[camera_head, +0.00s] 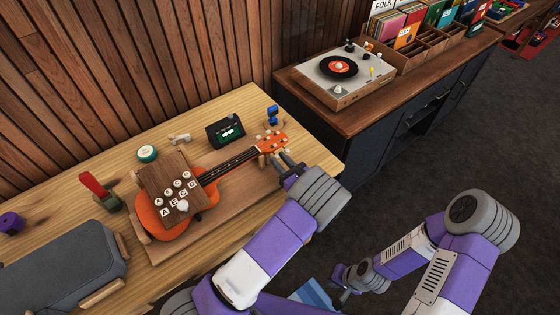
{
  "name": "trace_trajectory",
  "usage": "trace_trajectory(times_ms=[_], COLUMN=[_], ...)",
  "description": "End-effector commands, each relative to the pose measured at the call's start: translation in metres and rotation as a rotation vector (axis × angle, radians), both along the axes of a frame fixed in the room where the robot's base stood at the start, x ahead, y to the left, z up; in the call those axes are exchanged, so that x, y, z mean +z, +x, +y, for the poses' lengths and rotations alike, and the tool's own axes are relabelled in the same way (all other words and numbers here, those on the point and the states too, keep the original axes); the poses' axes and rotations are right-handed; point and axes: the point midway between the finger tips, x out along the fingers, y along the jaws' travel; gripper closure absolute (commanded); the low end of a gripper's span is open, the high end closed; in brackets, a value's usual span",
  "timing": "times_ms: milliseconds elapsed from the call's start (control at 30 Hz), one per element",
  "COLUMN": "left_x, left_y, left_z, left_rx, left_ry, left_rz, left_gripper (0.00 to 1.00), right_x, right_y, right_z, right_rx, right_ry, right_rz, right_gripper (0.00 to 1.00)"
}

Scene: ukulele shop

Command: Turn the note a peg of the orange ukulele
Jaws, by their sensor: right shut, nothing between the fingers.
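The orange ukulele (157,219) lies in a wooden cradle on the workbench, its neck pointing up and right to an orange headstock (268,144) with pale pegs. A dark wooden panel (156,177) with several white lettered knobs, A, E, C and G, covers part of its body. My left gripper (282,160) is at the near side of the headstock, fingertips close to the pegs. Two fingers show, but whether they hold a peg is too small to tell. My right gripper (341,287) is shut and empty, low over the floor, away from the bench.
A tuner box with a green screen (226,131), a blue clip-on item (272,115) and a green round tin (147,153) stand behind the ukulele. A grey case (62,275) lies at left. A turntable (340,68) sits on the cabinet at right.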

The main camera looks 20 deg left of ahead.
Motion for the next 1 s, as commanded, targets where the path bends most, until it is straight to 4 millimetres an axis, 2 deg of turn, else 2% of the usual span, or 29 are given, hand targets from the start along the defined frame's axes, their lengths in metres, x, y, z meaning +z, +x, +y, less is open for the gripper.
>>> trace_trajectory(times_ms=[300, 500, 1000], left_x=[0.0002, 0.0001, -0.0016], left_y=[0.0021, 0.0019, 0.0019], left_z=[0.0027, 0.0024, 0.0018], left_rx=[0.0, 0.0, -0.001], left_ry=[0.001, 0.0, -0.061], left_rz=[-0.001, 0.0, -0.079], left_gripper=[0.72, 1.0, 1.0], right_x=[-0.0003, -0.0003, -0.0089], right_y=[0.0001, 0.0, 0.0], right_z=[0.0, 0.0, 0.0], right_rx=[0.0, 0.0, 0.0], right_ry=[0.0, 0.0, 0.0], right_rz=[0.0, 0.0, 0.0], right_gripper=[1.0, 1.0, 1.0])
